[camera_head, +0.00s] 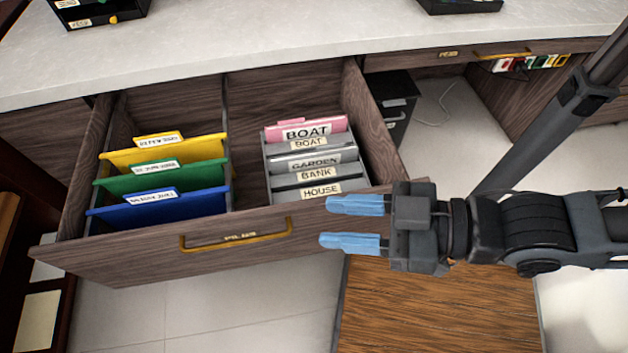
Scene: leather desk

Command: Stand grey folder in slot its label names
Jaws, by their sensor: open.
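In the right part of the open drawer (150,268) stands a grey rack (268,168) with slot labels reading BOAT, GARDEN (314,162), BANK (316,174) and HOUSE (321,189). A pink folder (271,133) with a BOAT label stands upright at its back, behind the rack's own BOAT label. I cannot tell a grey folder apart from the rack's grey panels. My gripper (354,224) is open, with blue fingertips pointing left and nothing visible between them. It appears in front of and to the right of the rack, over the drawer's front edge.
Yellow (180,153), green (185,178) and blue (190,205) labelled folders stand in the drawer's left compartment. A divider separates the compartments. A brass handle (235,243) crosses the drawer front. The pale desktop (260,40) lies behind. Dark trays sit on its far side.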

